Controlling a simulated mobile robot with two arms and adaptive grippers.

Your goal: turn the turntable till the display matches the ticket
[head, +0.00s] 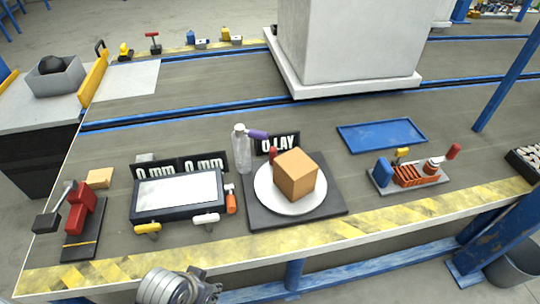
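The turntable is a pale round plate (264,201) on a dark square base (328,203), near the table's front edge. A brown cube-shaped box (295,175) sits on the plate. A small red knob (273,155) shows behind the box. No ticket can be made out for sure. What seems to be my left gripper (206,289) is at the bottom edge, apart from the turntable; its fingers are unclear. My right gripper is not in view.
Left of the turntable are a dark-framed white panel (178,190), an orange-handled tool (231,202) and a red clamp-like device (82,210). A clear bottle (241,150) stands close behind.

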